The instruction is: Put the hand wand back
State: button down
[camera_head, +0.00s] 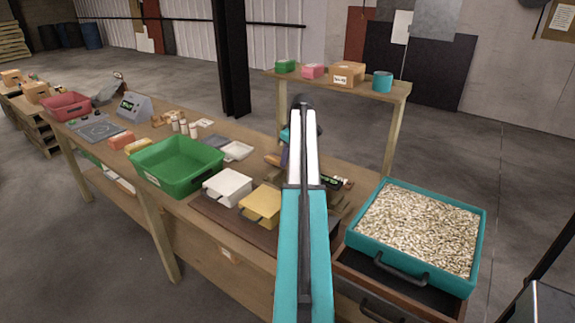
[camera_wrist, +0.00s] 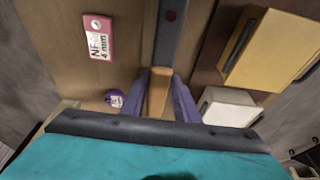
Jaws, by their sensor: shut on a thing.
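The hand wand (camera_wrist: 170,35) is a dark grey bar with a red dot, seen in the wrist view. My gripper (camera_wrist: 162,75) has two purple fingers, shut on the near end of this bar. The bar runs from the fingertips to the top edge of the view, and its far end is out of frame. In the head view my teal and white arm hides most of the gripper and wand. A dark item with green and red marks (camera_head: 333,182) shows just right of the arm; I cannot tell if it is part of the wand.
A pink tag (camera_wrist: 98,37) and a purple round piece (camera_wrist: 115,98) lie left of the wand. Yellow (camera_head: 262,203) and white (camera_head: 228,187) boxes and a green tub (camera_head: 176,166) stand left of my arm. A teal tray of granules (camera_head: 482,225) is at right, near a raised shelf (camera_head: 335,86).

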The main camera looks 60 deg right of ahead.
jog(key=shift+w+d, duration=0.3)
jog(key=shift+d, duration=0.1)
notch_tip(320, 180, down, 2)
jog(key=shift+s+a+f+p, duration=0.1)
jog(key=shift+p, duration=0.65)
jog(key=shift+f, duration=0.7)
jog(key=shift+f, duration=0.6)
jog(key=c, duration=1.4)
grip_release()
jog(key=shift+o, duration=0.2)
jog(key=shift+r, duration=0.1)
jog(key=shift+r, duration=0.5)
jog(key=b+v, duration=0.2)
jog(key=v, duration=1)
